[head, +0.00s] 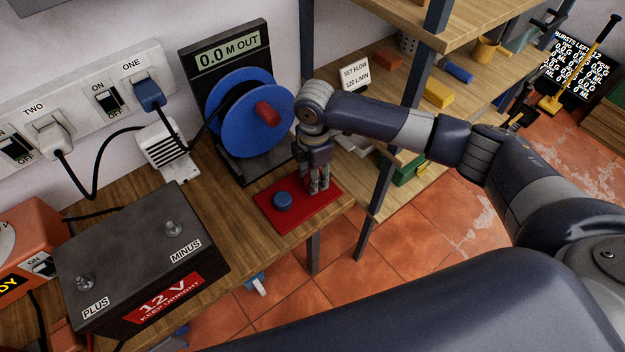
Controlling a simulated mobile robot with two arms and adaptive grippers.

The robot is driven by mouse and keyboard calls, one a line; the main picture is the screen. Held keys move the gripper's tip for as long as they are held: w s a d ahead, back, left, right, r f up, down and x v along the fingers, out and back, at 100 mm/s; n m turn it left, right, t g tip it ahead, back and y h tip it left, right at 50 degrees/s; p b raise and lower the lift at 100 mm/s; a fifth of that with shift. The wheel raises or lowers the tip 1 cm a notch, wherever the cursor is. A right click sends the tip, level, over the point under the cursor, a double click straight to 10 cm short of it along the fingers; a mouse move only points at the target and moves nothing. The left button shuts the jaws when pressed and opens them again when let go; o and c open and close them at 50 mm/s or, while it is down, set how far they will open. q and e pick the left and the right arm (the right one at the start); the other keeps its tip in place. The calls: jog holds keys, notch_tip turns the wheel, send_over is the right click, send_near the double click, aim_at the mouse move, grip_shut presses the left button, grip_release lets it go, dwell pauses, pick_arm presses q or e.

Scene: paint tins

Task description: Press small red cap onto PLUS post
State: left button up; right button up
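The dark battery (135,250) stands on the bench at the lower left, labelled 12 V. Its PLUS post (86,283) is bare metal at the near left corner; its MINUS post (172,228) is bare too. A red mat (262,216) lies near the bench's right edge with a blue cap (283,200) on it. My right gripper (319,188) points down over the mat's right part, beside the blue cap. Its fingertips are close together and small in view, so I cannot tell what is between them. No small red cap is visible. My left gripper is out of view.
A blue reel (240,112) with a red knob stands behind the mat. A power strip (75,108) with plugs and cables runs along the wall. An orange unit (30,240) is left of the battery. Shelves (465,95) hold coloured blocks. Bare bench lies between battery and mat.

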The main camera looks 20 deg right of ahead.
dwell(0.3)
jog(key=shift+r, duration=0.6)
notch_tip(320, 180, up, 2)
jog(key=shift+w+r+b, duration=0.1)
jog(key=shift+r+b, duration=0.1)
jog(key=shift+b, duration=0.45)
jog(key=s+a+b, duration=0.1)
jog(key=s+a, duration=0.1)
jog(key=s, duration=0.5)
jog(key=s+a+r+b, duration=0.1)
jog(key=s+a, duration=0.1)
jog(key=s, duration=0.6)
jog(key=shift+s+a+r, duration=0.2)
jog(key=shift+s+a, duration=0.05)
jog(key=shift+s, duration=0.05)
